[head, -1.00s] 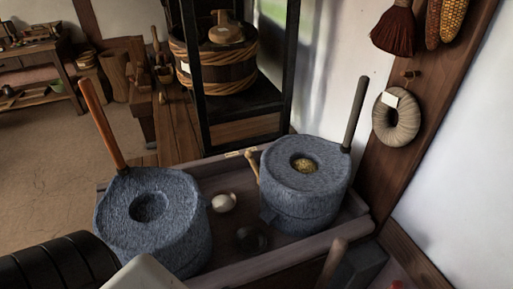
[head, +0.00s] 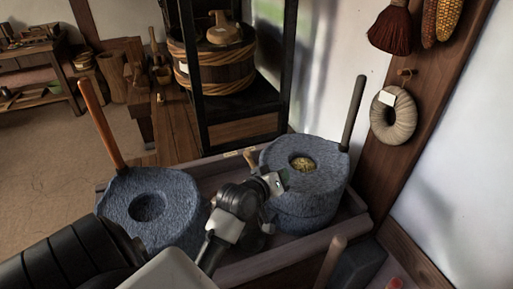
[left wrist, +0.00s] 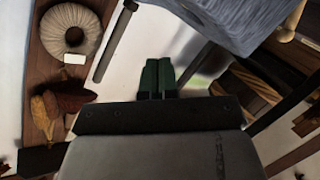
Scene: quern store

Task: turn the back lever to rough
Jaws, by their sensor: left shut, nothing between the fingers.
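The back quern (head: 310,205) is a round blue-grey stone mill with grain in its top hole, at the right of the tray. Its small pale wooden lever (head: 250,160) sticks out at its left side, partly behind my arm. The lever's rounded end also shows at the upper right of the left wrist view (left wrist: 288,32), beside the stone (left wrist: 225,18). My left gripper (head: 275,183) is shut and empty, in front of the quern's left side and just right of the lever. Its dark green fingers (left wrist: 157,78) are together. I cannot tell whether it touches the stone. My right gripper is out of view.
The front quern (head: 155,205) with an orange-brown handle (head: 99,125) stands at the left. The back quern's grey upright handle (head: 353,113) rises at its right. A black shelf frame (head: 290,70) holds a wooden tub (head: 222,68) behind. A straw ring (head: 393,118) hangs on the post.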

